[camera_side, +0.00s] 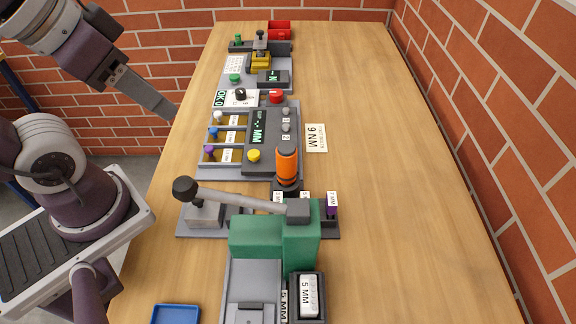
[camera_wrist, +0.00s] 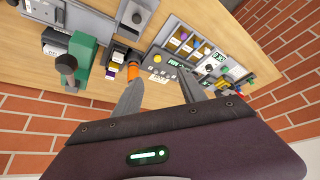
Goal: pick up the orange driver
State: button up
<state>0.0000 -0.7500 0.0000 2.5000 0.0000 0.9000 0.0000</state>
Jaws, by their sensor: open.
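The orange driver (camera_side: 287,164) has an orange grip with black bands and stands upright at the front right corner of the grey control panel. Its lower end is hidden in or behind a dark holder. In the wrist view the orange driver (camera_wrist: 133,70) shows beyond the left finger. My gripper (camera_side: 165,108) is up at the left, off the table's left edge and well apart from the driver. In the wrist view my gripper (camera_wrist: 168,92) has its two fingers spread with nothing between them.
A green press (camera_side: 262,236) with a long ball-ended lever (camera_side: 235,198) stands in front of the driver. The control panel (camera_side: 262,150) with several knobs lies behind it. A blue tray (camera_side: 175,314) is at the near left. The table's right side (camera_side: 400,180) is clear.

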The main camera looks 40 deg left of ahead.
jog(key=shift+o, duration=1.2)
jog(key=m+g, duration=0.4)
jog(key=m, duration=0.9)
send_near(287, 166)
jog(key=a, duration=0.5)
jog(key=d+f+m, duration=0.1)
jog(key=w+d+f+m+g, duration=0.1)
jog(key=f+m, duration=0.1)
jog(key=w+d+f+m, duration=0.1)
jog(key=f, duration=0.1)
jog(key=shift+d+m+g, duration=0.3)
jog(key=shift+d+m, duration=0.1)
jog(key=f, duration=0.7)
jog(key=shift+w+a+f, duration=0.1)
jog(key=shift+w+f, duration=0.05)
jog(key=shift+w, duration=0.2)
grip_shut()
